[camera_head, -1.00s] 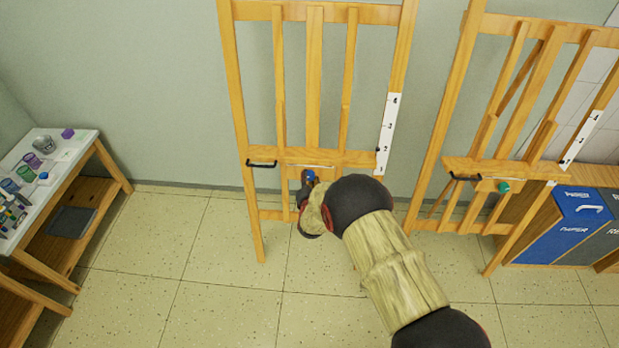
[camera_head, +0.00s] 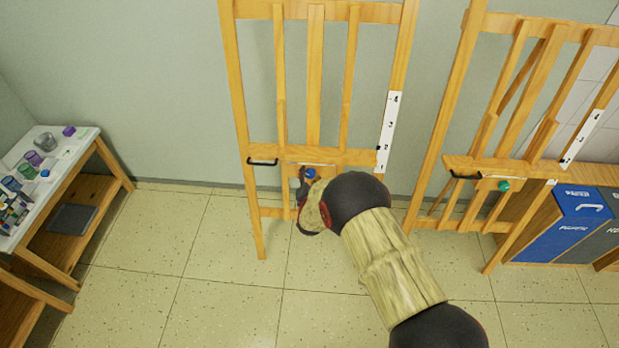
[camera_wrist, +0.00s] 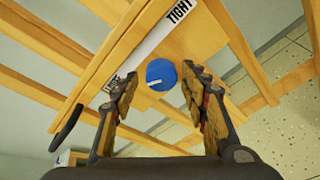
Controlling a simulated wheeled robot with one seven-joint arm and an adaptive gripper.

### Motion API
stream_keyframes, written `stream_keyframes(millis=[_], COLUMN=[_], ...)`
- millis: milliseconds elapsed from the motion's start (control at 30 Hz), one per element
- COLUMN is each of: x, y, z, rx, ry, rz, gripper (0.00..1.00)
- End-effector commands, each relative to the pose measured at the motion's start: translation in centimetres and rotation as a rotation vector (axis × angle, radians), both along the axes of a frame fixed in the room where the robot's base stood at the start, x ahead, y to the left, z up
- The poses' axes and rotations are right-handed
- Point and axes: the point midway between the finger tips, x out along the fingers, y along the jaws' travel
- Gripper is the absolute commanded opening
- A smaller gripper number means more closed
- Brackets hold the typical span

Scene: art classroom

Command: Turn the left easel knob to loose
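The left easel (camera_head: 240,110) is a wooden frame against the wall. Its blue knob (camera_head: 310,173) sits below the tray bar. In the wrist view the blue knob (camera_wrist: 161,74) has a small white mark at its lower left. A white label strip (camera_wrist: 150,45) beside it reads TIGHT at the upper right end; the word at the other end is partly hidden by a finger. My gripper (camera_wrist: 158,85) is open, with one finger on each side of the knob. A gap shows on the left; the right finger is very near the knob, and contact is unclear.
A right easel (camera_head: 450,120) with a green knob (camera_head: 504,186) stands beside it. A blue bin (camera_head: 565,225) is at the far right. A white-topped table (camera_head: 75,143) with jars is at the left. The floor in front is clear.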

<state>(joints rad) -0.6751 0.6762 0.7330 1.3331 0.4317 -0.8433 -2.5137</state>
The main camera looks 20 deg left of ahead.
Motion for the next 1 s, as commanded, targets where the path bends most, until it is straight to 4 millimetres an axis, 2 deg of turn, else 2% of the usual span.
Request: stream_keyframes(millis=[333,467,1000], x=[-0.1,-0.8,-9.3], y=[-0.1,-0.3,-3.2], z=[0.0,0.3,3.6], rx=[0.0,0.0,0.0], ry=[0.001,0.001,0.001], rz=[-0.001,0.0,0.001], gripper=[0.49,0.49,0.49])
